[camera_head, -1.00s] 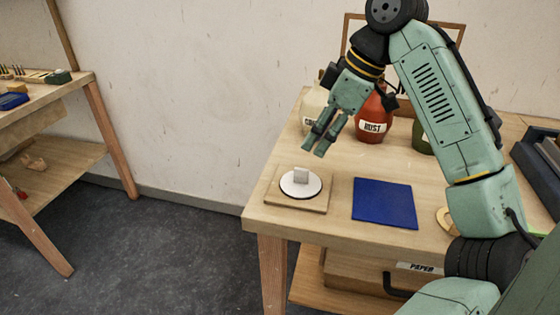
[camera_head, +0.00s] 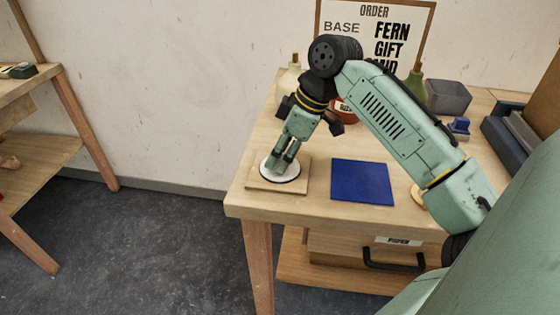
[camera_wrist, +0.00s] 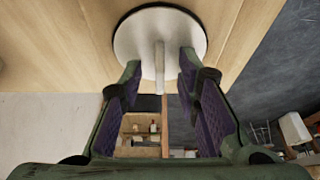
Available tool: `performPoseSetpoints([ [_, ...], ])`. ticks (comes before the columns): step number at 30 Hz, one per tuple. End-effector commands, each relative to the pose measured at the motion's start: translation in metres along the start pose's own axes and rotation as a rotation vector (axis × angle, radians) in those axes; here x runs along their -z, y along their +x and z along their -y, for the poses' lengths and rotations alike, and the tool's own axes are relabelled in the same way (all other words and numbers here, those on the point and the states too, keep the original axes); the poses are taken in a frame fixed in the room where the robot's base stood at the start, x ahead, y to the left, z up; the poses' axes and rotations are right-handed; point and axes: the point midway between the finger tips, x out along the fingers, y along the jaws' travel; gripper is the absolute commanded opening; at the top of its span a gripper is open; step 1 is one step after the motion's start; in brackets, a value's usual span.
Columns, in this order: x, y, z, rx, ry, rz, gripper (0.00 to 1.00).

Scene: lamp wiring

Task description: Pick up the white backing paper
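The white backing paper (camera_head: 283,177) is a round white disc lying on a square wooden board (camera_head: 304,166) near the table's left front corner. In the wrist view the white disc (camera_wrist: 140,35) has an upright pale tab (camera_wrist: 159,66) at its middle. My gripper (camera_head: 283,164) points down just over the disc and hides the tab in the head view. In the wrist view my gripper (camera_wrist: 160,66) is open, with one finger on each side of the tab and a gap on both sides. The fingers do not visibly grip it.
A blue square mat (camera_head: 362,182) lies to the right of the board. A red jar (camera_head: 343,108) stands behind my arm. A grey bin (camera_head: 447,97) stands at the back right. An order sign (camera_head: 375,35) rises behind the table (camera_head: 330,217).

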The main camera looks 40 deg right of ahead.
Motion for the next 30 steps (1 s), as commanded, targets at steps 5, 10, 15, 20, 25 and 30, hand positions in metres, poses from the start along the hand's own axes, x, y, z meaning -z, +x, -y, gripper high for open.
performPoseSetpoints([
  [5,0.0,0.0018,-0.0002,-0.001,0.0,0.0,0.3],
  [10,0.0001,0.0016,-0.0002,-0.001,0.0,0.0,0.23],
  [15,0.0001,0.0015,-0.0001,-0.001,0.0,0.0,0.11],
  [20,0.0002,0.0014,-0.0001,-0.001,0.0,0.0,0.01],
  [25,0.0002,0.0014,-0.0001,-0.001,0.0,0.0,0.0],
  [30,0.0005,0.0009,-0.0001,-0.001,-0.001,0.0,0.0],
])
